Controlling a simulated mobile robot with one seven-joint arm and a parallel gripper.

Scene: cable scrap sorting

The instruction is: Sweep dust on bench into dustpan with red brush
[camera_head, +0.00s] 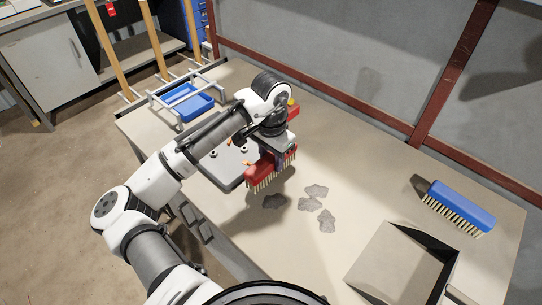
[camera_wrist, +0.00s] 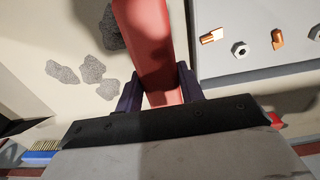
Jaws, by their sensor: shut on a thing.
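My gripper (camera_head: 280,152) is shut on the red brush (camera_head: 262,172) above the bench (camera_head: 340,140). In the head view the brush's pale bristles point down, and I cannot tell whether they touch the bench. Several grey dust patches (camera_head: 311,204) lie on the bench just right of and below the brush. In the wrist view the red brush (camera_wrist: 152,45) runs between the dark fingers (camera_wrist: 158,90), with dust patches (camera_wrist: 92,69) to its left. The grey dustpan (camera_head: 400,268) sits at the bench's lower right, its open interior partly shaded.
A blue brush (camera_head: 459,206) lies beyond the dustpan. A blue bin (camera_head: 187,103) stands at the far left end. The bench between dust and dustpan is clear.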

